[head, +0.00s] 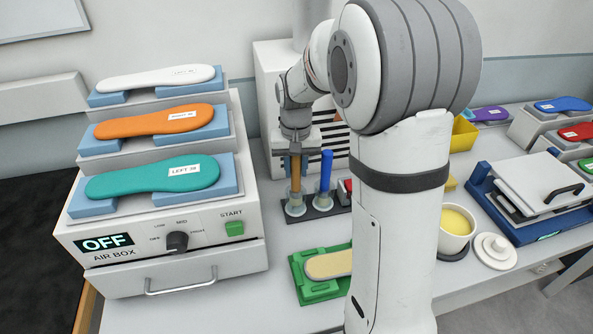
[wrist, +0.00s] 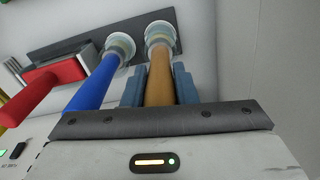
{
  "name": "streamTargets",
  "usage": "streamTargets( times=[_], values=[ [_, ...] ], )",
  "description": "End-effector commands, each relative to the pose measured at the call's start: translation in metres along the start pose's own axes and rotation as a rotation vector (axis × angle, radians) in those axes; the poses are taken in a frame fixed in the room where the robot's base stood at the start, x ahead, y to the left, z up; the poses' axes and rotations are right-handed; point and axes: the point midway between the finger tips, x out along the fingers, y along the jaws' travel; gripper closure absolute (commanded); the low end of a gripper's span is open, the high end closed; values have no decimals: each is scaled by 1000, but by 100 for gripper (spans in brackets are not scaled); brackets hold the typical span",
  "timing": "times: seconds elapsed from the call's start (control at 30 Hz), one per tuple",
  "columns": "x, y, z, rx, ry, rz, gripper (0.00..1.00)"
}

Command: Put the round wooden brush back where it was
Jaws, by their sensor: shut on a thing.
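The round wooden brush (head: 295,172) has a brown wooden handle and stands upright in the left cup (head: 295,205) of a dark holder. My gripper (head: 296,150) is shut on the upper part of this handle. In the wrist view the wooden handle (wrist: 160,80) runs between my two blue-grey fingers (wrist: 158,88) down to a pale round cup (wrist: 160,36). The brush's head is hidden in the cup. A blue-handled brush (head: 325,172) stands in the cup beside it, and it also shows in the wrist view (wrist: 98,82).
The dark holder base (head: 322,211) stands on the table in front of a white vented box (head: 275,75). A red-handled tool (wrist: 40,90) lies close by. The air box with insoles (head: 165,240) is at left; a green tray (head: 318,292) is in front.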

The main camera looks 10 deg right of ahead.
Motion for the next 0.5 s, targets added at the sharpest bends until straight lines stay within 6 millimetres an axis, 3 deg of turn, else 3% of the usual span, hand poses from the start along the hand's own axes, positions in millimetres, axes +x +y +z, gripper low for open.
streamTargets(
  times=[0.13,0.5],
  values=[
    [15,-1,0,-1,-1,0,94],
    [20,-1,0,-3,1,0,94]
  ],
)
